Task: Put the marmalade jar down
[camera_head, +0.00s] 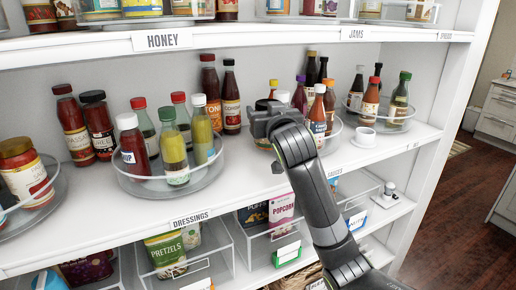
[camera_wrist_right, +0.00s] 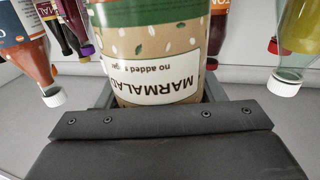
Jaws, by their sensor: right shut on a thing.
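The marmalade jar (camera_wrist_right: 160,50) fills the top middle of the right wrist view. It has a tan body, a green band and a white label whose print shows upside down. My right gripper (camera_wrist_right: 155,98) is shut on it. In the head view my right gripper (camera_head: 268,118) is over the middle shelf, between the dressings turntable and the sauces turntable, and hides most of the jar. I cannot tell whether the jar touches the shelf. My left gripper is not in view.
The dressings turntable (camera_head: 147,188) with several bottles stands left of the gripper. The crowded sauces turntable (camera_head: 333,136) is close on its right. The upper shelf edge (camera_head: 250,36) runs above. Bare shelf (camera_head: 222,200) lies in front.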

